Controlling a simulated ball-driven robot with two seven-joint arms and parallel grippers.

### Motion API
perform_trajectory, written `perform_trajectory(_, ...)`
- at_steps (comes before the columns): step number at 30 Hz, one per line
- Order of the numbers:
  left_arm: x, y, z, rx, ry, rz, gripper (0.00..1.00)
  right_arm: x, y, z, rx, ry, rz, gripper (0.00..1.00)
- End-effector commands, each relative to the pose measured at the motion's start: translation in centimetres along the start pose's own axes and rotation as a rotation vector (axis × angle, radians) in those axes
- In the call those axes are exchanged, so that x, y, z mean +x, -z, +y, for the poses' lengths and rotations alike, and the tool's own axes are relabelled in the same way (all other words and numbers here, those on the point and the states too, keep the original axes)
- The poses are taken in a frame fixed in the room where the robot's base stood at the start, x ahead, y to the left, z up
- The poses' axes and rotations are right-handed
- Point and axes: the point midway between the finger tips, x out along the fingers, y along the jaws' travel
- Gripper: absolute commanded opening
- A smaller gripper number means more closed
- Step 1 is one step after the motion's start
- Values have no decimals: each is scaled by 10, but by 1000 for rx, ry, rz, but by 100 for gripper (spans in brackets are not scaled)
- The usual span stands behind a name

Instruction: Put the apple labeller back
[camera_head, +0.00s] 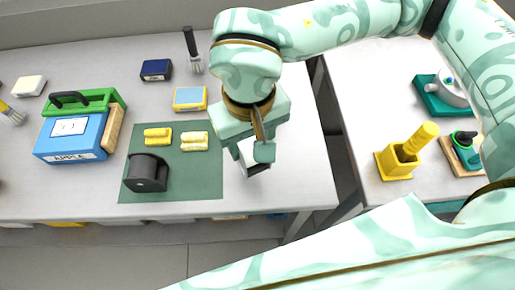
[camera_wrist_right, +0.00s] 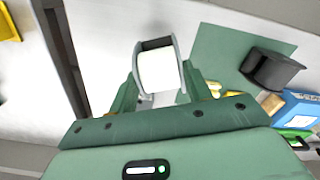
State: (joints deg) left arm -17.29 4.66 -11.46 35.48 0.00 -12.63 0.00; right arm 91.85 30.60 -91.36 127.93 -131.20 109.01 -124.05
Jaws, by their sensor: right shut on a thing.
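My right gripper (camera_head: 257,152) is over the right part of the near table, just right of the green mat. It is shut on a dark grey labeller with a white roll (camera_wrist_right: 158,70), seen between the fingers in the right wrist view. In the head view the fingers hide most of the labeller (camera_head: 252,167). I cannot tell whether it touches the table. A blue box marked APPLE (camera_head: 68,139) stands at the left, with a green part and black handle behind it. My left gripper is not in view.
A navy block (camera_head: 156,70) and a brush (camera_head: 193,55) lie behind. A gap separates the right table, which holds a yellow stamp (camera_head: 403,158).

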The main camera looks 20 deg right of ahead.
Motion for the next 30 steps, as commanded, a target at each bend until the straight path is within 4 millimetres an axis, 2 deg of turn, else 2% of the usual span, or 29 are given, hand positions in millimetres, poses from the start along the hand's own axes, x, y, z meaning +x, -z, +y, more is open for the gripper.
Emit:
perform_trajectory(6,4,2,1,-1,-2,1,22,19,1,16,2,1,-2,26)
perform_trajectory(11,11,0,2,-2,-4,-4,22,45,0,14,-2,2,-3,26)
perform_trajectory(23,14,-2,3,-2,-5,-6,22,51,1,14,-2,1,2,26)
perform_trajectory(24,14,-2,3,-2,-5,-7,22,51,1,14,-2,1,1,51)
perform_trajectory(26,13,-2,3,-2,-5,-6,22,50,1,14,-2,1,2,68)
perform_trajectory(30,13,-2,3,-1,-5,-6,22,50,1,14,-1,1,2,70)
